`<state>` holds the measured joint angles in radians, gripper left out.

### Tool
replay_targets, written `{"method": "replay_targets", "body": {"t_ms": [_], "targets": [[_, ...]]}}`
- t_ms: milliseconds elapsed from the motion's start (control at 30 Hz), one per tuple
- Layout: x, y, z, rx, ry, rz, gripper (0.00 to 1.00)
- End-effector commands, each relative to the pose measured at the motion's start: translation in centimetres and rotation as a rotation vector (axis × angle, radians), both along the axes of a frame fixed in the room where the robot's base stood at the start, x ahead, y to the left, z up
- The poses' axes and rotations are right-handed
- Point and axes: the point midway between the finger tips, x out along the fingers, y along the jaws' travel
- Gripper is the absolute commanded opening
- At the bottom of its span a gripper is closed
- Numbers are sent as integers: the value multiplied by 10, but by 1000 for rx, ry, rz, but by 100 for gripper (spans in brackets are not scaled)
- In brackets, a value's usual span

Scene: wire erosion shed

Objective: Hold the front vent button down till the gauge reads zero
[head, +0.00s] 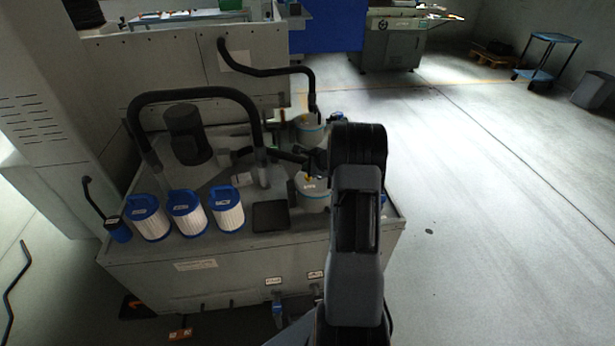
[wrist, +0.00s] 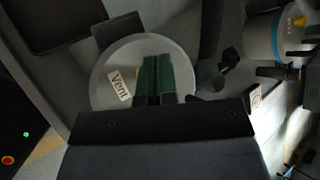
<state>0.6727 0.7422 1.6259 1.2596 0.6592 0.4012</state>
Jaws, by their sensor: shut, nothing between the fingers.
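The front filter housing (head: 313,201) is a pale canister near the right front of the tank top, partly covered by my arm. In the wrist view its round grey lid (wrist: 108,68) carries a white "Vent" label (wrist: 119,86). My gripper (wrist: 155,60) has its green fingers shut and empty, with the tips over the middle of this lid. The front vent button is hidden, apparently behind the fingers. I cannot tell whether the fingertips touch it. No gauge face is readable in either view.
A second, rear canister (head: 309,132) stands behind the front one; a canister also shows in the wrist view (wrist: 276,38). Blue-capped filter cartridges (head: 187,214) stand at the left of the tank top. A black hose (head: 195,93) arches behind.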

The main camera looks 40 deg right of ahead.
Motion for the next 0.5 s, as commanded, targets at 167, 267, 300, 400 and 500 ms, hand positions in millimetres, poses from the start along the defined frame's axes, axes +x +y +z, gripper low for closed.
{"method": "replay_targets", "body": {"t_ms": [167, 267, 300, 400, 500], "targets": [[0, 0, -3, 0, 0, 0, 0], [0, 0, -6, 0, 0, 0, 0], [-1, 0, -8, 0, 0, 0, 0], [-1, 0, -9, 0, 0, 0, 0], [-1, 0, -9, 0, 0, 0, 0]]}}
